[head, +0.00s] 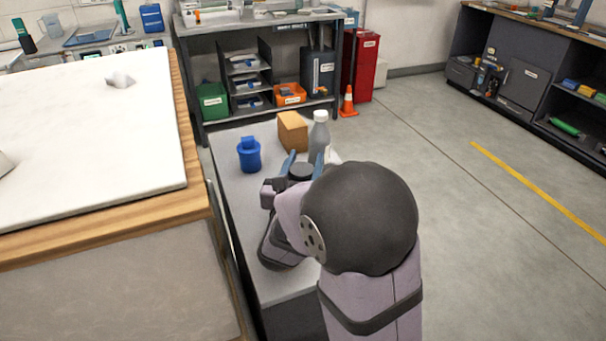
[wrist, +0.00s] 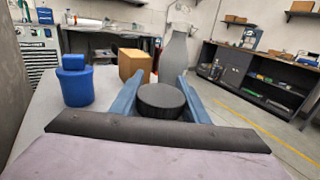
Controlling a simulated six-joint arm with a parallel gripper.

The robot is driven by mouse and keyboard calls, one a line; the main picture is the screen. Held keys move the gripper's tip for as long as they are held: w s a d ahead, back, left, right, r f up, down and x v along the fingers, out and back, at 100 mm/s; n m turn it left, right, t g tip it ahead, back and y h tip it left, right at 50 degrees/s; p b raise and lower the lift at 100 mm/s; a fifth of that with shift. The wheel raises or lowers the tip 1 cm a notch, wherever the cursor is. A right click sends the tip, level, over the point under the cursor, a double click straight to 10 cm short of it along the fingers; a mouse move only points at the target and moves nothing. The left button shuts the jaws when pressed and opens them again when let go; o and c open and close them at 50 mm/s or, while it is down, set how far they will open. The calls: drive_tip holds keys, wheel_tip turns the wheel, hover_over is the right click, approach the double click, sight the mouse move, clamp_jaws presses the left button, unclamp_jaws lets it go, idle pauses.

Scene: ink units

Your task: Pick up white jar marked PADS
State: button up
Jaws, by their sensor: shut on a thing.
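A dark round lid (head: 300,171) shows between the blue fingers of my gripper (head: 304,160) over the grey bench top. In the wrist view the ribbed black lid (wrist: 161,100) sits between the two fingers (wrist: 159,82), which are closed on the jar below it. The jar's body is hidden under the lid and behind my gripper, so neither its white colour nor a PADS label can be read. I cannot tell whether the jar touches the bench.
On the grey bench (head: 236,187), a blue container (head: 249,156) stands left, a cardboard-brown box (head: 293,132) behind, and a grey bottle (head: 319,137) close beyond my fingers. A white-topped wooden table (head: 190,200) borders the left. Open floor lies right.

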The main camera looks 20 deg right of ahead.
wheel_tip(320, 180, up, 10)
drive_tip(key=p, duration=0.2)
idle(0.3)
drive_tip(key=shift+r, duration=0.15)
